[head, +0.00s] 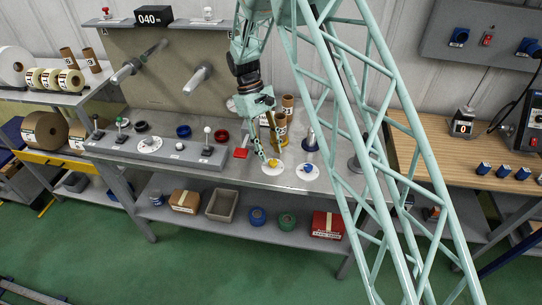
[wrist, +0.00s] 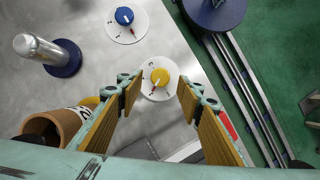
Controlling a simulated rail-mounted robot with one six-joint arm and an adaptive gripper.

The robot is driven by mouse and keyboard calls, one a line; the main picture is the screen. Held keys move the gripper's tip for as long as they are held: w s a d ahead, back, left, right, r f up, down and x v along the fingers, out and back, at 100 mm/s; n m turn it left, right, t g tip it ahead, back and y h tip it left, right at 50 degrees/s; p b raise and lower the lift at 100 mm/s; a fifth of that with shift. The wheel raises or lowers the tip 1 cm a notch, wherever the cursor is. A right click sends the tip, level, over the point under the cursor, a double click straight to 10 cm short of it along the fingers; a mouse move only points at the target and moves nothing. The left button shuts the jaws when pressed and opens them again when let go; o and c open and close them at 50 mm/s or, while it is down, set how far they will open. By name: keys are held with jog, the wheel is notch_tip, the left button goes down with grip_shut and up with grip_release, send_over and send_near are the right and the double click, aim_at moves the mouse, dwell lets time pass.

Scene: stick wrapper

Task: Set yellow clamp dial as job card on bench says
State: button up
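The yellow clamp dial (wrist: 160,77) sits on a white round plate (wrist: 148,88) with small dark marks, too small to read surely. In the head view the yellow dial (head: 273,162) is on the bench's front part, under my gripper (head: 268,150). In the wrist view my gripper (wrist: 159,88) is open, with one wooden-looking finger either side of the dial and a gap to each. A blue dial (wrist: 124,16) on its own white plate is beside it, also in the head view (head: 307,168). I cannot make out a job card's text.
A silver post on a dark base (wrist: 42,52) and brown tubes (wrist: 45,130) stand near my gripper. A black sign (head: 154,17) reading 040 stands on the back shelf. A grey block (head: 160,147) with knobs and rings lies left along the bench.

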jog(key=v, duration=0.9)
jog(key=shift+r, duration=0.1)
dwell(0.4)
jog(key=s+d+r+m+t+y+b, duration=0.1)
jog(key=s+d+r, duration=0.4)
jog(key=s+r, duration=0.3)
jog(key=s+d+r+m+t, duration=0.15)
jog(key=s+d+r, duration=0.4)
jog(key=r, duration=0.55)
jog(key=s+d+r+m+t+y+b, duration=0.1)
jog(key=s+d+r+m, duration=0.1)
jog(key=s+d+r, duration=0.55)
jog(key=s+d+r+m+t, duration=0.1)
jog(key=s+d+m+t, duration=0.1)
jog(key=s, duration=1.2)
jog(key=s+d+r+m+t+y+b, duration=0.1)
jog(key=s+d, duration=0.4)
jog(key=s, duration=1)
jog(key=shift+s+m+t, duration=0.35)
jog(key=shift+m, duration=0.2)
jog(key=shift+r, duration=0.15)
dwell(0.4)
